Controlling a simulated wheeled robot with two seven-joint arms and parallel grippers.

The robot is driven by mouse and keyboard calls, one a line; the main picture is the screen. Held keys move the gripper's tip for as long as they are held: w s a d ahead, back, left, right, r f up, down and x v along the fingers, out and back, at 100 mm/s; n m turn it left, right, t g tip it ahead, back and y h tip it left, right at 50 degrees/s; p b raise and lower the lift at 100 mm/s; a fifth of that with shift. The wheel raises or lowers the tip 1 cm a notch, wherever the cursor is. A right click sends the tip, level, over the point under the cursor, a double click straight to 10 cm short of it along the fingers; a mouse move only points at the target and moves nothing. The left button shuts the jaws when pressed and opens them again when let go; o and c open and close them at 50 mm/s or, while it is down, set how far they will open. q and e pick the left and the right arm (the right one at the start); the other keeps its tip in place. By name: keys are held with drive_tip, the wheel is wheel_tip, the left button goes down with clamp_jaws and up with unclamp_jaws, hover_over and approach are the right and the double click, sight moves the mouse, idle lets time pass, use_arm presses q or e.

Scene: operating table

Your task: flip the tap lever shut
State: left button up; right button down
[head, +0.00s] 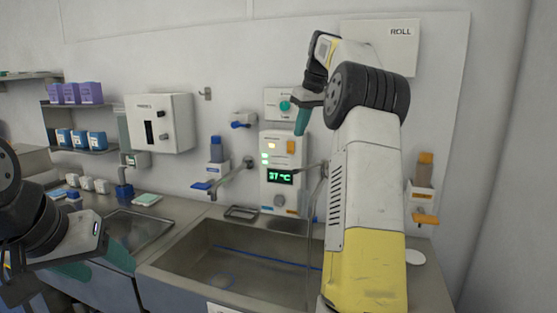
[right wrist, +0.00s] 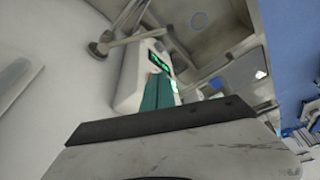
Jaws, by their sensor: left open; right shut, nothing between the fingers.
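A small white wall unit with a blue lever (head: 241,125) is mounted above the sink; I cannot tell for certain that this is the tap lever. A metal spout (head: 236,174) sticks out left of the white control panel (head: 268,160), which reads 37 °C. The panel's green display also shows in the right wrist view (right wrist: 158,60). My right gripper (head: 302,122) is shut and empty in front of the wall, just right of the teal knob (head: 285,105). Its teal fingertips show in the right wrist view (right wrist: 157,92). My left gripper (head: 98,262) is open and empty at lower left, over the counter's front.
The steel sink (head: 180,262) lies below the panel. A blue dispenser (head: 216,150) is on the wall at left, an orange one (head: 425,165) at right. A white box (head: 160,123) and shelves with cartons are further left. My right arm hides part of the wall and sink.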

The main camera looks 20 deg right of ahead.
sight(293, 154)
drive_tip(key=shift+w+d, duration=0.1)
drive_tip(key=shift+w, duration=0.05)
drive_tip(key=x, duration=0.9)
drive_tip(key=shift+f, duration=0.4)
drive_tip(key=s, duration=0.1)
drive_tip(key=s+d, duration=0.1)
drive_tip(key=s+f, duration=0.1)
drive_tip(key=shift+s+d, duration=0.2)
drive_tip(key=shift+s, duration=0.1)
